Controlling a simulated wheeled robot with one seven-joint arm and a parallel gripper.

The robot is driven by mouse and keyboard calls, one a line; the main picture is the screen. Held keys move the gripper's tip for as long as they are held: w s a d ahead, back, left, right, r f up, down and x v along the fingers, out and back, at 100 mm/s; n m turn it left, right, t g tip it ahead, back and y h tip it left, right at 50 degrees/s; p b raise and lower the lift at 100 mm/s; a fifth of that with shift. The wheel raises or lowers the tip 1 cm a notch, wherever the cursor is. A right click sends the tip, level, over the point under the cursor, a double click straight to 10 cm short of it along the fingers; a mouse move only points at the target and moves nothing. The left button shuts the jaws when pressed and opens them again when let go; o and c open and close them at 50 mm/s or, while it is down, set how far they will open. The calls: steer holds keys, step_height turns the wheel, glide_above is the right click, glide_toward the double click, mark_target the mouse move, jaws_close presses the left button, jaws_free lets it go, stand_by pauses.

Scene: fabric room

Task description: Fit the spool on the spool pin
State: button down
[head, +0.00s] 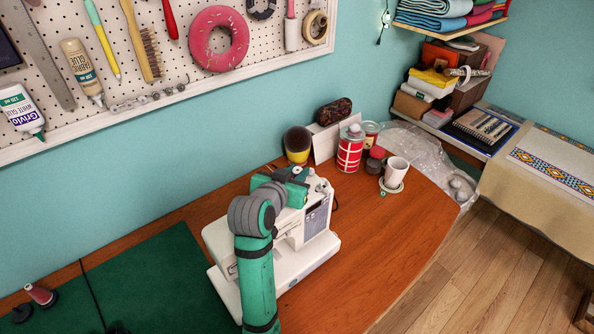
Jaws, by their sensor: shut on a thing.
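The white sewing machine (318,222) stands on the wooden table, partly covered by my green and grey arm. My gripper (300,173) is over the top of the machine, near its back edge. It is shut on the spool, but the spool is too small and too covered by the gripper to make out. The spool pin cannot be picked out either, so I cannot tell whether the spool touches it.
Behind the machine stand a black and yellow round object (297,144), a red patterned tin (349,152) and a white cup (396,172). A dark red spool-like object (42,294) stands at the far left. The table's right front (400,235) is clear.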

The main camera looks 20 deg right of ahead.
steer(key=shift+f, duration=0.55)
stand_by(0.4)
steer(key=c, duration=1.5)
jaws_free()
step_height(320, 180, up, 4)
glide_above(283, 209)
steer(key=shift+s, duration=0.1)
